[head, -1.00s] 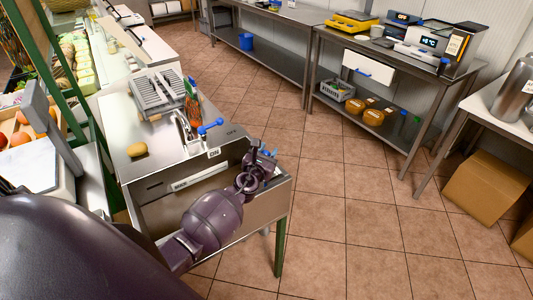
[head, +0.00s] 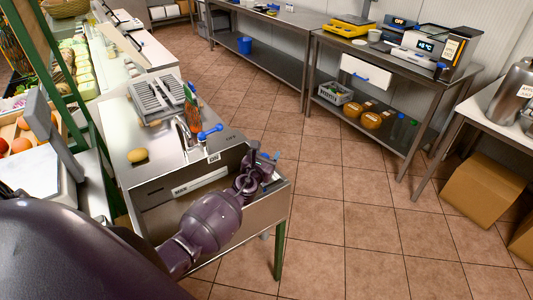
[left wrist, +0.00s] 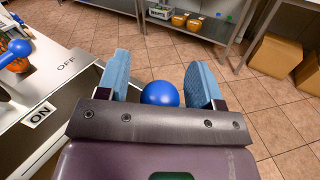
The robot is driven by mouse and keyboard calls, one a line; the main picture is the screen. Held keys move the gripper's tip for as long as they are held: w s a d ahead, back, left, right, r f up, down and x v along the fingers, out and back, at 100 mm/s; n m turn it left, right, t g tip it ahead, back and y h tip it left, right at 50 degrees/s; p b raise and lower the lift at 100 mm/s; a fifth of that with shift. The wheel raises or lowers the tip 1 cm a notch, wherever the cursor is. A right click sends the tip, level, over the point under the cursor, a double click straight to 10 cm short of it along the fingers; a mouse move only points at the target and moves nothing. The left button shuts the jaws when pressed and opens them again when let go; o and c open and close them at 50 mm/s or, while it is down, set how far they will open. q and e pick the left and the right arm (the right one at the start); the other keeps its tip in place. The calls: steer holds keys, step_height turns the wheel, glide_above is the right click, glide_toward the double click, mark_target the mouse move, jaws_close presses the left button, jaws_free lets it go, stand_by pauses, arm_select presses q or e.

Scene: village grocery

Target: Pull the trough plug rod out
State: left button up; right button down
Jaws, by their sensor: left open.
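The metal trough (head: 262,212) is built into the counter, its basin open below the tap. In the left wrist view a round blue knob (left wrist: 160,94), which looks like the top of the plug rod, sits between the two blue finger pads. Gaps show on both sides of it. My left gripper (head: 268,160) is open over the right end of the trough. The rod below the knob is hidden by the gripper. The blue tap lever (head: 210,130) is to the left, and it also shows in the left wrist view (left wrist: 18,50). My right gripper is not in view.
The counter holds a grey slatted rack (head: 158,98), a bottle (head: 191,105) and a yellow-brown round item (head: 138,155). ON and OFF labels mark the counter by the trough. Tiled floor to the right is clear up to a steel table (head: 385,62) and a cardboard box (head: 484,190).

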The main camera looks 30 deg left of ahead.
arm_select(q)
steer(key=shift+s, duration=0.35)
steer(key=s, duration=0.3)
steer(key=s+d, duration=0.1)
steer(key=s, duration=0.2)
steer(key=s+d+p, duration=0.1)
steer(key=s, duration=0.2)
steer(key=shift+s, duration=0.4)
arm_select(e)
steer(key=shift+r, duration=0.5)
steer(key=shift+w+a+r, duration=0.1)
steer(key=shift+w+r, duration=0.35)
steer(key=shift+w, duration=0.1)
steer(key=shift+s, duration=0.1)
